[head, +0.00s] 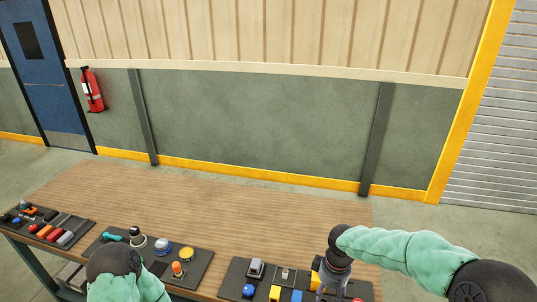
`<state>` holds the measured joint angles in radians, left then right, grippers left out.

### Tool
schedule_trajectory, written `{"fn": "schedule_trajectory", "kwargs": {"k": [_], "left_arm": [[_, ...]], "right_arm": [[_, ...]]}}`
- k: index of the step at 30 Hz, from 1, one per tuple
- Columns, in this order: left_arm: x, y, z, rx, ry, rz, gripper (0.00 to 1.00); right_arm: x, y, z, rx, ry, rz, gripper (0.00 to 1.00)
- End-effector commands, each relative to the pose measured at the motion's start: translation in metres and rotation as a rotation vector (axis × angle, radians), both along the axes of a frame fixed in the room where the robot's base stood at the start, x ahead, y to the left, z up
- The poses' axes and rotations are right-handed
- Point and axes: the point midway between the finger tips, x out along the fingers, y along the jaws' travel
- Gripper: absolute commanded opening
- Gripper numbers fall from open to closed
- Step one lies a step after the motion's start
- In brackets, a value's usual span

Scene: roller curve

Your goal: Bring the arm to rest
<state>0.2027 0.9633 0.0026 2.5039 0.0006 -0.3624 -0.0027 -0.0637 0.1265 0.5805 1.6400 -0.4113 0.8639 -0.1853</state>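My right arm comes in from the right in a green sleeve and bends down at a black joint. My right gripper (334,284) points down over the right-hand dark tray (233,275). Its grey fingers reach toward the bottom edge of the picture, and I cannot make out whether they hold anything. My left arm shows at the bottom left as a black joint and a green sleeve, in front of the middle dark tray (205,261).
The wooden table (200,200) is bare across its back half. A left tray (85,232) holds several tools and coloured parts. A wall lies behind.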

Motion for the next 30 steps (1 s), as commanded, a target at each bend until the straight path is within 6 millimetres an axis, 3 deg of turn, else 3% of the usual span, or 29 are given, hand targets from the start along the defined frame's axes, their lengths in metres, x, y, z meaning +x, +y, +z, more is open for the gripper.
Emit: {"fn": "schedule_trajectory", "kwargs": {"k": [8,14,17,24,30], "left_arm": [[0.000,0.000,-0.017,0.000,0.000,0.000,0.44],[0.000,0.000,-0.033,0.000,0.000,0.000,0.44],[0.001,0.000,-0.046,0.000,-0.001,0.000,0.44],[0.000,0.000,-0.081,0.000,0.000,0.000,0.44],[0.000,0.000,-0.103,0.000,0.000,0.000,0.44]], "right_arm": [[-0.013,0.018,-0.063,0.074,0.021,-0.050,0.52],[-0.032,0.036,-0.127,0.150,0.042,-0.127,0.52],[-0.050,0.048,-0.171,0.199,0.060,-0.196,0.52],[-0.112,0.073,-0.278,0.296,0.098,-0.436,0.52],[-0.162,0.078,-0.335,0.310,0.109,-0.625,0.52]]}}
